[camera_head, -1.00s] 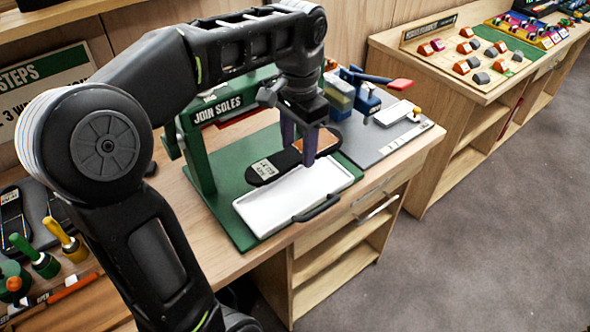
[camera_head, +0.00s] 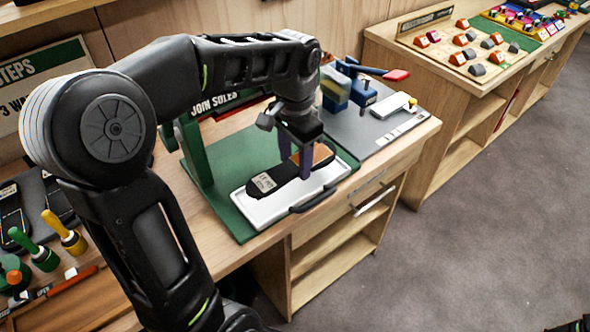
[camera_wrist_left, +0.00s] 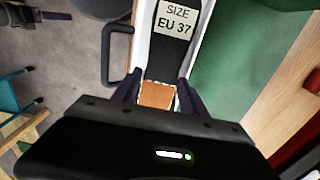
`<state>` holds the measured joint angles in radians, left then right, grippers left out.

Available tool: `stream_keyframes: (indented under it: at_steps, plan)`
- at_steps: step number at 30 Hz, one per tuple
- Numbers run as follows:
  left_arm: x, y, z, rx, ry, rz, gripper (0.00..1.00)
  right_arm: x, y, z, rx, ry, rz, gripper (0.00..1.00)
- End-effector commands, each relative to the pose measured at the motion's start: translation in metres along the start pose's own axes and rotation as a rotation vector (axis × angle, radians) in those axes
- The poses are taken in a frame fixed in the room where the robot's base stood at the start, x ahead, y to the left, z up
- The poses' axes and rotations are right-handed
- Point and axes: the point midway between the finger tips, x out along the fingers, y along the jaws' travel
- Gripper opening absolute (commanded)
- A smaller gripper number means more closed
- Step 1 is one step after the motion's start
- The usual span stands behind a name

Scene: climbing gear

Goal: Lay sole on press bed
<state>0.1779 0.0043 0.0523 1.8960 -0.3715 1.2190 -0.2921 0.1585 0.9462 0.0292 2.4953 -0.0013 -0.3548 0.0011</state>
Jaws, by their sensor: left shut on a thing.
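The black sole (camera_head: 268,184) has a pale label and an orange-brown patch. It lies over the white press bed (camera_head: 248,213), roughly along its length; whether it touches the bed is hard to tell. My left gripper (camera_head: 296,166) is shut on the sole near the orange patch, fingers pointing down. In the left wrist view the sole (camera_wrist_left: 164,62) reads "SIZE EU 37" and runs between the fingers of the left gripper (camera_wrist_left: 157,84), with the white bed (camera_wrist_left: 207,25) showing beside it. A dark part like my right gripper (camera_wrist_left: 58,16) shows at the upper left, its opening unclear.
The green press frame (camera_head: 195,150) marked "JOIN SOLES" stands behind the bed on a green base (camera_head: 225,158). A dark handle (camera_head: 312,201) sticks out at the bed's front. A grey mat (camera_head: 385,135) with blue tools lies to the right. Mallets (camera_head: 70,238) stand at left.

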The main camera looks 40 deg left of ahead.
Motion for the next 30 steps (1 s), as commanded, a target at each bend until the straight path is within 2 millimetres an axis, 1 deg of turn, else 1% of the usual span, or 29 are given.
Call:
stream_keyframes:
  at_steps: [2,4,9,12,20,23,24,27,30]
  plan:
    - [0.000,0.000,0.000,0.000,0.000,0.000,0.00,0.000,0.000,0.000,0.000,0.000,0.000,0.78]
    - [0.005,0.000,0.001,0.000,-0.002,0.001,0.00,0.000,0.000,0.000,0.000,0.000,0.000,0.78]
    - [0.028,0.000,0.001,-0.001,-0.004,0.002,0.00,-0.002,-0.001,0.000,0.000,0.000,0.000,0.78]
    - [0.036,0.000,0.001,-0.001,-0.001,0.001,0.00,-0.002,-0.001,0.000,0.000,0.000,0.000,0.78]
    - [0.037,0.000,0.000,-0.001,0.001,0.000,0.00,-0.001,-0.001,0.000,0.000,0.000,0.000,0.78]
    - [0.041,0.000,0.000,-0.001,0.001,0.000,0.00,0.001,0.000,0.000,0.000,0.000,0.000,0.78]
    - [0.040,0.000,0.000,-0.001,0.000,0.001,0.52,0.001,0.000,0.000,0.000,0.000,0.000,0.78]
    - [0.040,0.000,0.000,-0.001,0.000,0.001,0.60,0.000,0.000,0.000,0.000,0.000,0.000,0.78]
    - [0.040,0.000,0.000,-0.001,0.000,0.001,0.60,0.000,0.000,0.000,0.000,0.000,0.000,0.78]
